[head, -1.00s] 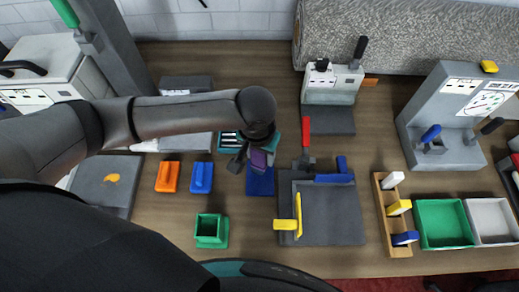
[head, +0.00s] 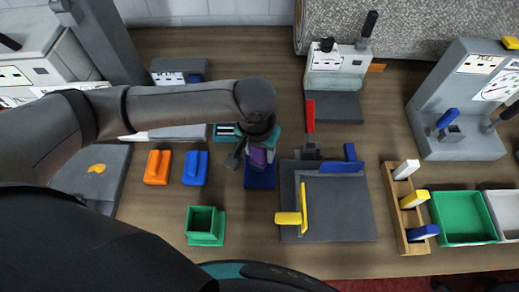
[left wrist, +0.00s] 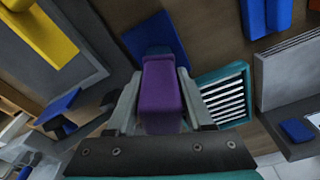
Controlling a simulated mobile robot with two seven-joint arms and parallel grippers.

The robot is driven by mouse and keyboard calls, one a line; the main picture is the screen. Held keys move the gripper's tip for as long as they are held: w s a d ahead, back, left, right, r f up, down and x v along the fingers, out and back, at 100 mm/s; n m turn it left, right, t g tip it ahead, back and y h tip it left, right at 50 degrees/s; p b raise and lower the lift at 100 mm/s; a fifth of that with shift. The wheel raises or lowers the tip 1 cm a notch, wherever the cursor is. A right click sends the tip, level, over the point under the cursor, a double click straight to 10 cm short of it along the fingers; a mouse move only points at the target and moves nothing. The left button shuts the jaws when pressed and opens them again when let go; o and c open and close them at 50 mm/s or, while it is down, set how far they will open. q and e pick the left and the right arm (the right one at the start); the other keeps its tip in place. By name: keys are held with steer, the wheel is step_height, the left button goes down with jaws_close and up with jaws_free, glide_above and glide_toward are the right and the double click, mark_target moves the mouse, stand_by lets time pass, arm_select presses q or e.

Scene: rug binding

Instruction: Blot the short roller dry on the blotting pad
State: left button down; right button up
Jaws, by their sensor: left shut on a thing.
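My left gripper (head: 252,150) is shut on a purple piece (left wrist: 162,92), which fills the gap between its fingers in the left wrist view. The purple piece also shows in the head view (head: 259,156). It is over or against the far end of a flat blue block (head: 259,179); I cannot tell whether they touch. That blue block lies beyond the fingertips in the left wrist view (left wrist: 152,38). A teal tray with a striped inside (left wrist: 224,95) is close beside the gripper. I cannot tell which thing is the blotting pad, and no roller surface is clear. My right gripper is not in view.
Orange (head: 157,167) and blue (head: 195,168) blocks lie left of the gripper, with a green open box (head: 205,224) nearer. A dark plate (head: 342,215) with yellow and blue bars is to the right. A wooden rack (head: 393,214) and green bin (head: 463,218) stand farther right.

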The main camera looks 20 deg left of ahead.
arm_select(q)
steer(key=shift+f, duration=0.55)
stand_by(0.8)
steer(key=shift+s+f+p, duration=0.15)
steer(key=shift+p, duration=0.3)
stand_by(2.2)
step_height(320, 180, up, 7)
steer(key=p, duration=0.9)
steer(key=shift+r, duration=0.2)
steer(key=shift+f, duration=0.1)
steer(key=shift+w, duration=0.2)
